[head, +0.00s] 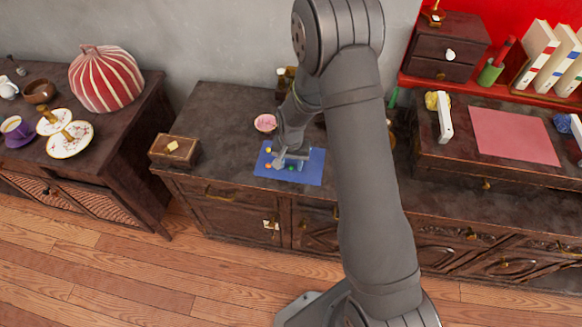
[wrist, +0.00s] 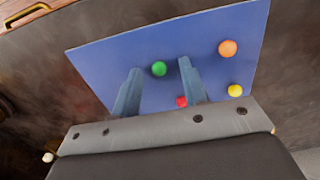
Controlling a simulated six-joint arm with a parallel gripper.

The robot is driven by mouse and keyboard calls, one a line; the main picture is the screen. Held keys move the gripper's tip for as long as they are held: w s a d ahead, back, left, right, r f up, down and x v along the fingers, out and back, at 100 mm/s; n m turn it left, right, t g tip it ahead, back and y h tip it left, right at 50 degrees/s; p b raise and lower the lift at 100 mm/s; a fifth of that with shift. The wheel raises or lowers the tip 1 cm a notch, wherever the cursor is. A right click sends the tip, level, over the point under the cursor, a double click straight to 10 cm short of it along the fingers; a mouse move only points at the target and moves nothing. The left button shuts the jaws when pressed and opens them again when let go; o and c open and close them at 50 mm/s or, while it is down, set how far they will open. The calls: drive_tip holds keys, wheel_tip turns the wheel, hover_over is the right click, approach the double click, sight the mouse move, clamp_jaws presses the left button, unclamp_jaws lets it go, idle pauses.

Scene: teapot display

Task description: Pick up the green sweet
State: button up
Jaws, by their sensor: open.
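The green sweet (wrist: 159,69) is a small ball on the blue mat (wrist: 98,55). In the wrist view it lies between and just beyond the fingertips, nearer the right finger in the picture. My gripper (wrist: 160,75) is open and empty over the mat. In the head view my gripper (head: 289,163) is low over the mat (head: 310,172), and a small green spot (head: 291,168) shows by the fingers. I cannot tell the exact height of the fingers.
An orange sweet (wrist: 228,48) and a yellow sweet (wrist: 235,90) lie right of the fingers in the wrist view. A pink bowl (head: 265,123) stands behind the mat, and a wooden box (head: 174,150) is to its left. Dark cabinet top is bare between them.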

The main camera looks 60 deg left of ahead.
clamp_jaws()
idle(0.5)
